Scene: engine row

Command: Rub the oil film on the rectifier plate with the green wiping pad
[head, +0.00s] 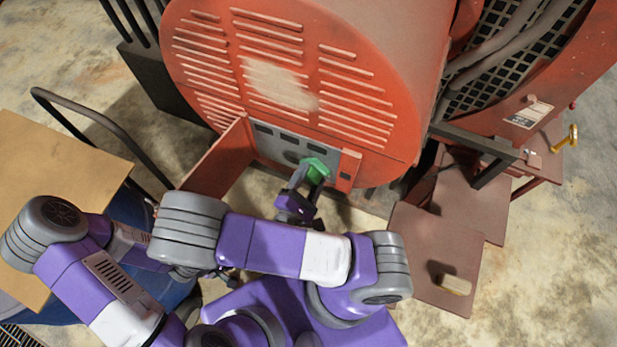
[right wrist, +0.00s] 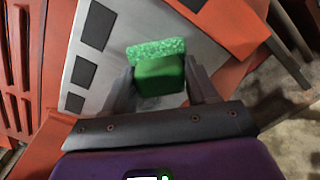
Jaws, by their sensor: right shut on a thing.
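The rectifier plate (head: 270,150) is a grey panel with dark rectangular slots, set low in the orange engine housing; it also shows in the right wrist view (right wrist: 122,75). A dark patch, perhaps the oil film (head: 291,156), shows left of the pad. My right gripper (head: 308,178) is shut on the green wiping pad (head: 317,170). In the right wrist view the pad (right wrist: 158,72) sits between both fingers, its speckled face toward the plate. I cannot tell whether it touches the plate. My left gripper is not seen; my arms cover that area.
An open orange door (head: 220,160) stands left of the plate. A brown table (head: 425,240) on the right holds a tan block (head: 454,285). A wooden board (head: 55,165) lies at the left near a dark curved rail (head: 105,120).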

